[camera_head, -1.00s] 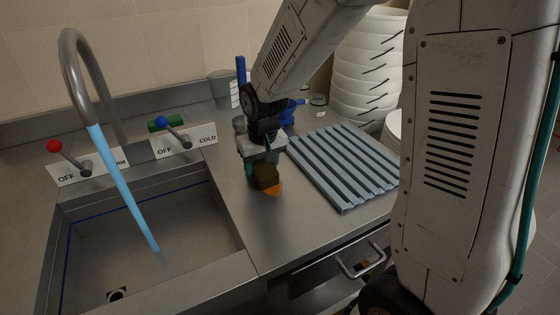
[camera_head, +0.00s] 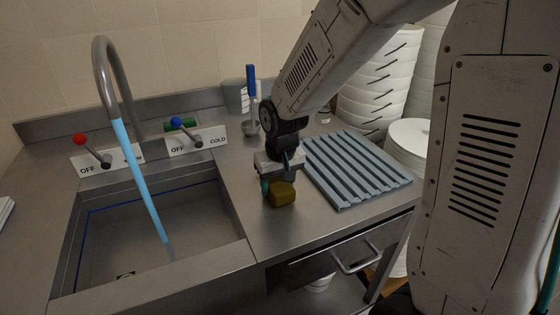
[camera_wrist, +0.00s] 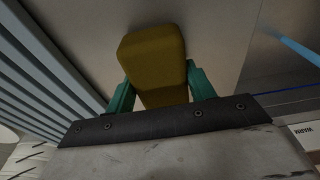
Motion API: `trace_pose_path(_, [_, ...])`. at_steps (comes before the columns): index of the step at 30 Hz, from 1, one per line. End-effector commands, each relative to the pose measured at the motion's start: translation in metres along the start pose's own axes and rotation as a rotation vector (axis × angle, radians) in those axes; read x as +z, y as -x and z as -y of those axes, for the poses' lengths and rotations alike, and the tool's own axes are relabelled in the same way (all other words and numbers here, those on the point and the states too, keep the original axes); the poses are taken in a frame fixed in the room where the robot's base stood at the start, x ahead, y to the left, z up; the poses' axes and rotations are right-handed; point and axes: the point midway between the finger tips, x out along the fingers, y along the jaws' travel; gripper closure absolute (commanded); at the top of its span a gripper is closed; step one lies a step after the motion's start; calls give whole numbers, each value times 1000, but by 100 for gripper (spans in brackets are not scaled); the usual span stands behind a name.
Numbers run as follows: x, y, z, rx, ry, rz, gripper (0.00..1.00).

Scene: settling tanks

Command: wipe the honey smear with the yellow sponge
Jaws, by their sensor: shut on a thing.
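The yellow sponge (camera_head: 283,194) is at the steel counter, between the sink and the blue-grey slatted rack. In the head view my gripper (camera_head: 279,180) points down and is shut on it. In the wrist view the sponge (camera_wrist: 153,60) sits between the two green fingers of my gripper (camera_wrist: 160,92) and sticks out past them. I cannot tell whether the sponge touches the counter. No honey smear shows in either view now; the counter under the sponge is hidden.
The slatted rack (camera_head: 358,168) lies just right of my gripper. The sink (camera_head: 130,235) is at left, with blue water (camera_head: 138,180) running from the tap (camera_head: 100,75). White stacked buckets (camera_head: 375,75) stand behind the rack. A drawer handle (camera_head: 355,258) juts from the counter's front.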

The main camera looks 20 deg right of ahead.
Motion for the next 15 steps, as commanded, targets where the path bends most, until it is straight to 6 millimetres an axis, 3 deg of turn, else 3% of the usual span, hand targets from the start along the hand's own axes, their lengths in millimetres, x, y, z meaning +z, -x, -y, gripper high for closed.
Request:
trace_pose_path(2, [-4, 22, -1, -1, -2, -8, 67])
trace_pose_path(15, [-10, 58, -1, 0, -2, -5, 67])
